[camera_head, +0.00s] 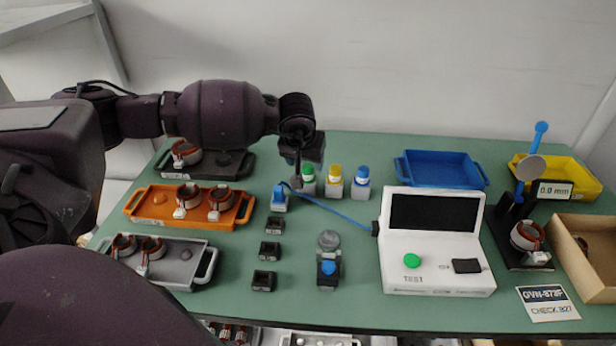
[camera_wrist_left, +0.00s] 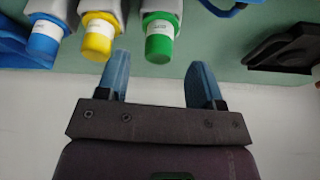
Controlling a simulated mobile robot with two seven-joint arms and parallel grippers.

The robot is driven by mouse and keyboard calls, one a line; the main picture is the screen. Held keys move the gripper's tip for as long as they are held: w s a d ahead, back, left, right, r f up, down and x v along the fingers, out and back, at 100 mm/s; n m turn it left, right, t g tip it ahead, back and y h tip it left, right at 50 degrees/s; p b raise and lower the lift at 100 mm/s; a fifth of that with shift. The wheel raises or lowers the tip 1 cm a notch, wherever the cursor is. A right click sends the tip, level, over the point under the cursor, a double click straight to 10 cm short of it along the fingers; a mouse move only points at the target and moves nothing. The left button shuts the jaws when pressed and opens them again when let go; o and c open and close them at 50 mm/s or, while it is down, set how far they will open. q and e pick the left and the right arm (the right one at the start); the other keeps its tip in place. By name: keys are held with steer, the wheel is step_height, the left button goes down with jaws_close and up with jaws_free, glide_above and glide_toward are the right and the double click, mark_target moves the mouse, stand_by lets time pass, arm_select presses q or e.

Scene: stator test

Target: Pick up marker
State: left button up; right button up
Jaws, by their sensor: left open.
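Three white markers stand in a row near the back of the green table: a green-capped marker (camera_head: 308,181), a yellow-capped marker (camera_head: 334,181) and a blue-capped marker (camera_head: 360,183). They also show at the top of the left wrist view, green (camera_wrist_left: 160,38), yellow (camera_wrist_left: 98,38) and blue (camera_wrist_left: 46,38). My left gripper (camera_head: 296,178) is just to the left of the green-capped marker in the head view. In the left wrist view my left gripper (camera_wrist_left: 160,78) is open and empty, with the green cap in front of the gap between its fingers. My right gripper is not in view.
A blue connector (camera_head: 279,198) with a blue cable lies close by, leading to the white tester (camera_head: 437,265). An orange tray (camera_head: 150,212) with stators is at left. A blue tray (camera_head: 440,166) is at the back. Small black blocks (camera_head: 270,250) stand in front.

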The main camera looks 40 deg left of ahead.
mark_target(307, 167)
arm_select(q)
steer(key=x, duration=0.3)
steer(key=shift+d+f, duration=0.1)
steer(key=shift+f, duration=0.45)
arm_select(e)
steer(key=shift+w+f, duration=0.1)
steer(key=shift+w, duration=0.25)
arm_select(q)
steer(key=c, duration=0.9)
steer(key=shift+c, duration=0.4)
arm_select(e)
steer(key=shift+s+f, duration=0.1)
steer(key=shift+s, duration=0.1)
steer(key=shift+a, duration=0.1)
